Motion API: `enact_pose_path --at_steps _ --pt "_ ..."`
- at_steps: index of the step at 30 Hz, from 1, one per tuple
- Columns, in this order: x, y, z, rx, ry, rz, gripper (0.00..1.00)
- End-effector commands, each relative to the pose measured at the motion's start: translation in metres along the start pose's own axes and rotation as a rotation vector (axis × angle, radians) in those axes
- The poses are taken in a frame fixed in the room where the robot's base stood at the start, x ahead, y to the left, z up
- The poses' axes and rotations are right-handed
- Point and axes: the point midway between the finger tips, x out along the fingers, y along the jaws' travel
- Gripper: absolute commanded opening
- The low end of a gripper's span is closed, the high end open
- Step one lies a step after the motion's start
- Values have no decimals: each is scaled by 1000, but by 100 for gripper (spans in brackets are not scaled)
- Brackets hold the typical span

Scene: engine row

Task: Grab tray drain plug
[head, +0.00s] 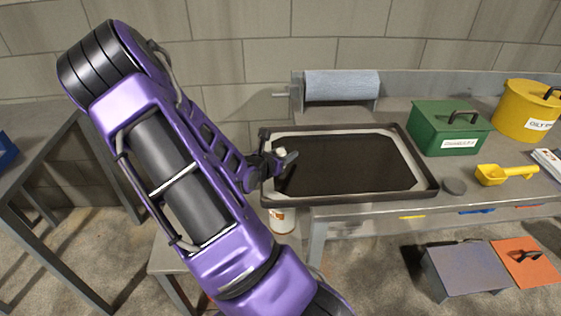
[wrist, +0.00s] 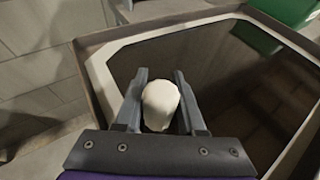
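The drain plug is a pale, rounded, blunt piece (wrist: 160,104) between my gripper's two fingers in the wrist view. In the head view it is a small white spot (head: 281,152) at the left end of the tray. My gripper (wrist: 160,78) has its fingers apart, one on each side of the plug; the frames do not show whether they touch it. In the head view my gripper (head: 288,160) is over the tray's left rim. The tray (head: 420,172) is dark-framed with a pale inner border and dark liquid or floor. The plug's lower part is hidden.
A paper roll (head: 342,85) stands behind the tray. A white can (head: 282,220) stands below the tray's left end.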

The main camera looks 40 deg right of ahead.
Motion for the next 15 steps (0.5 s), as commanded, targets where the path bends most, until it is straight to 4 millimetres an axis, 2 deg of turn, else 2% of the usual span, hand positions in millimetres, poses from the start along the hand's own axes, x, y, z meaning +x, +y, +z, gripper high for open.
enact_pose_path --at_steps 1,5,15 --pt "0 0 0 0 0 0 24" --pt "0 0 0 0 0 0 0" --pt "-1 0 2 1 0 0 0"
